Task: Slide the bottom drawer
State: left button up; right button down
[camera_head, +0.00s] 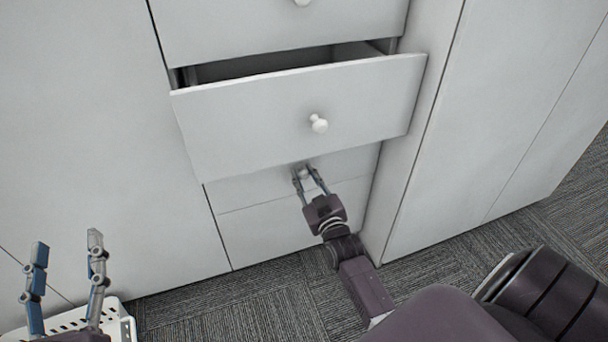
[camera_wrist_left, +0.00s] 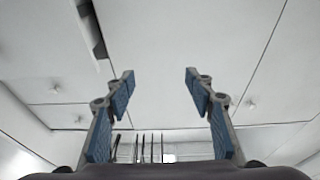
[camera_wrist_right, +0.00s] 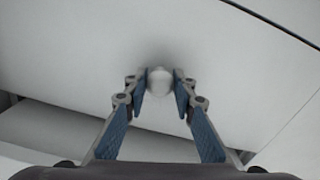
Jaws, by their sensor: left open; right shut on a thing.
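A white cabinet has a stack of drawers with round white knobs. One drawer (camera_head: 240,120) stands pulled out, its knob (camera_head: 319,123) free. Below it is a lower drawer front (camera_head: 240,190), partly hidden by the open drawer and my right arm; whether it is slightly out I cannot tell. My right gripper (camera_head: 308,178) is shut on this lower drawer's knob (camera_wrist_right: 159,82), which sits between its fingertips in the right wrist view. My left gripper (camera_head: 67,243) is open and empty at the lower left, in front of a plain white panel.
A white slotted basket (camera_head: 122,328) stands on the floor beneath my left gripper. Another white panel (camera_head: 270,236) lies below the lower drawer front. Tall cabinet fronts (camera_head: 500,90) stand to the right. Grey carpet (camera_head: 250,310) is clear in front of the drawers.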

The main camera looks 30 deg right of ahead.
jog(key=p+v, duration=0.1)
jog(key=v, duration=0.1)
jog(key=shift+s, duration=0.3)
pick_arm(q)
notch_tip(320, 180, down, 14)
jog(key=s+a+g+y+p, duration=0.2)
jog(key=a+g, duration=0.1)
jog(key=g, duration=0.4)
pick_arm(e)
jog(key=shift+v, duration=1.2)
pick_arm(q)
jog(key=s+a+f+g+y+p, duration=0.2)
jog(key=s+a+f+g, duration=0.1)
jog(key=s+f+g, duration=0.4)
jog(key=s+f, duration=0.2)
jog(key=s, duration=0.2)
jog(key=shift+a+f+n, duration=0.15)
jog(key=shift+a+n, duration=0.1)
jog(key=shift+n, duration=0.05)
pick_arm(e)
jog(key=v, duration=0.5)
jog(key=shift+f, duration=0.1)
pick_arm(q)
jog(key=shift+s, duration=0.1)
pick_arm(e)
jog(key=c, duration=1.6)
grip_release()
jog(key=shift+w, duration=0.1)
jog(key=v, duration=1.2)
